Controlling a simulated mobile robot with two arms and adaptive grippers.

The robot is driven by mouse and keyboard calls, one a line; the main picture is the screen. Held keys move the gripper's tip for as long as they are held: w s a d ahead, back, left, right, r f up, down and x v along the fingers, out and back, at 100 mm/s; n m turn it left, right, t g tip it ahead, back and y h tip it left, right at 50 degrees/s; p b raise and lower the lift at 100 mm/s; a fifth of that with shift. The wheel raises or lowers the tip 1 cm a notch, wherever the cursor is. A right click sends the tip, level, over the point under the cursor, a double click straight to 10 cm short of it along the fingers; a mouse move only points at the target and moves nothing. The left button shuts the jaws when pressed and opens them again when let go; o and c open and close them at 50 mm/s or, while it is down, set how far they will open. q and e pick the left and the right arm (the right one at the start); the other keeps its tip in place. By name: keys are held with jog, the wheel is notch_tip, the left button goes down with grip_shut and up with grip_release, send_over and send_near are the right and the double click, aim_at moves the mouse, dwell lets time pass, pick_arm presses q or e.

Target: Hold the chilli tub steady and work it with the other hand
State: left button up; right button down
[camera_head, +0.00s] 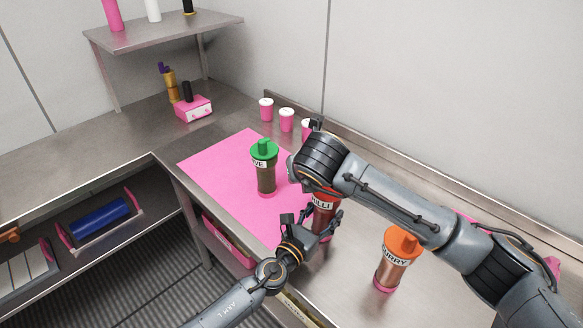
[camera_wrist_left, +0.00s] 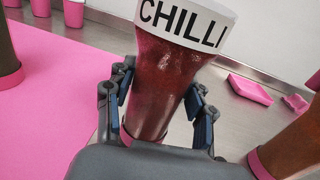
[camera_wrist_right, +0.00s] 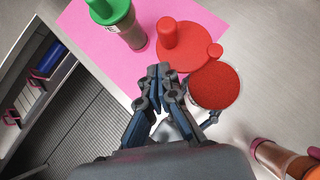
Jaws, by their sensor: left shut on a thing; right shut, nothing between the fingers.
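The chilli tub (camera_head: 325,204) is dark red with a white label and stands upright near the front right of the pink mat. In the left wrist view (camera_wrist_left: 158,85) it fills the space between the fingers. My left gripper (camera_head: 313,221) is shut around its body. The right wrist view shows a round mouth full of red speckled powder (camera_wrist_right: 215,86). A red lid with a knob (camera_wrist_right: 190,45) is beside that mouth; I cannot tell whether it is attached. My right gripper (camera_wrist_right: 159,85) is shut and empty above, left of the mouth. My right arm hides the tub's top in the head view.
A green-lidded tub (camera_head: 266,173) stands on the pink mat (camera_head: 215,160), left of the chilli tub. An orange-lidded curry tub (camera_head: 393,265) stands to the right. Pink cups (camera_head: 286,120) line the back. My right arm spans the counter's right side.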

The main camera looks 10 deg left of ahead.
pick_arm(q)
jog(key=shift+s+f, duration=0.1)
jog(key=shift+f, duration=0.15)
pick_arm(e)
jog(key=s+a+r, duration=0.1)
jog(key=s+r, duration=0.6)
jog(key=s, duration=0.1)
jog(key=shift+a+r, duration=0.25)
jog(key=shift+a, duration=0.05)
pick_arm(q)
jog(key=o, duration=1.3)
jog(key=shift+o, duration=0.8)
jog(key=shift+r, duration=0.1)
pick_arm(e)
jog(key=shift+w+d, duration=0.1)
jog(key=shift+w, duration=0.05)
